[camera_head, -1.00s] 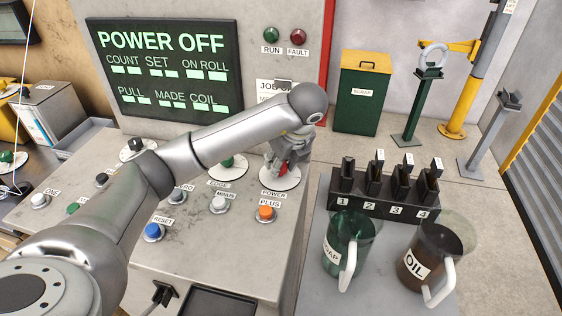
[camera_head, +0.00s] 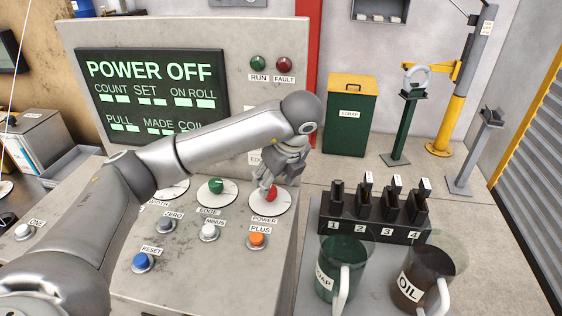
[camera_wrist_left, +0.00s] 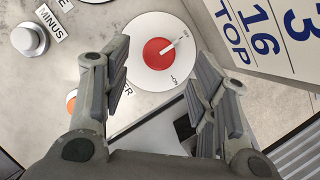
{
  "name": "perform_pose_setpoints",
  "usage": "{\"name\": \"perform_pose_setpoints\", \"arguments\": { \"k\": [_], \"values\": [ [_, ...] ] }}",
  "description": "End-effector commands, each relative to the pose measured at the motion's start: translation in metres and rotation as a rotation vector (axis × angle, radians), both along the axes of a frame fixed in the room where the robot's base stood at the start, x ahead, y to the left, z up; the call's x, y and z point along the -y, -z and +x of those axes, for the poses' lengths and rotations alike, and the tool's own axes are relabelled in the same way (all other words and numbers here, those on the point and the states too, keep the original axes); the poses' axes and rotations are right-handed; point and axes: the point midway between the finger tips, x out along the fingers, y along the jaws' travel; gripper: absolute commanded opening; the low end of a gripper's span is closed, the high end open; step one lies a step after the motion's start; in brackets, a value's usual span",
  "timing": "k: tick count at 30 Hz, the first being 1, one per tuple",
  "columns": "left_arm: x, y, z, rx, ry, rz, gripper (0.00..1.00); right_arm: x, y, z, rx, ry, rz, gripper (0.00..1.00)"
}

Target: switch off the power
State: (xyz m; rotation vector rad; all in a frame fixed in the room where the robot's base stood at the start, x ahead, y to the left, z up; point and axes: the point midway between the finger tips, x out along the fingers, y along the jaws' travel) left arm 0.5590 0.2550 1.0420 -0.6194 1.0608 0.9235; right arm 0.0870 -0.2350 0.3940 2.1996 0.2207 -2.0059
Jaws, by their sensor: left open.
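The red power knob (camera_head: 271,193) sits on a round white dial (camera_head: 258,207) at the right edge of the console, above the POWER label. In the left wrist view the red knob (camera_wrist_left: 155,52) has a white pointer line aimed up and right at a small mark that seems to read OFF; an ON mark is lower on the dial (camera_wrist_left: 140,30). The screen (camera_head: 150,96) reads POWER OFF. My left gripper (camera_head: 268,183) is just above the knob, open and empty; its fingers (camera_wrist_left: 165,75) spread below and beside the dial in the wrist view. My right gripper is not seen.
Green edge knob (camera_head: 216,186) and orange PLUS button (camera_head: 257,239) are close by. A black numbered rack (camera_head: 372,217) and SOAP (camera_head: 343,268) and OIL (camera_head: 420,278) jugs stand at right.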

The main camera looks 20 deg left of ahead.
Motion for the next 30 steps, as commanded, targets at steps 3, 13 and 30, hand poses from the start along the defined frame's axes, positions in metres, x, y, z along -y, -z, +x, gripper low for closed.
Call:
{"name": "perform_pose_setpoints", "arguments": {
  "k": [3, 13, 30],
  "values": [
    [0.006, -0.018, -0.003, 0.004, 0.002, 0.002, 0.54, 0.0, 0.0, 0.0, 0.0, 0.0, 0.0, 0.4],
    [0.02, -0.058, -0.011, 0.002, -0.001, 0.001, 0.54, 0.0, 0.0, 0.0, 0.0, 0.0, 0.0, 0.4],
    [0.025, -0.071, -0.015, -0.001, 0.0, 0.0, 0.54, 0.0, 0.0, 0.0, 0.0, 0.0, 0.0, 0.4]
  ]
}}
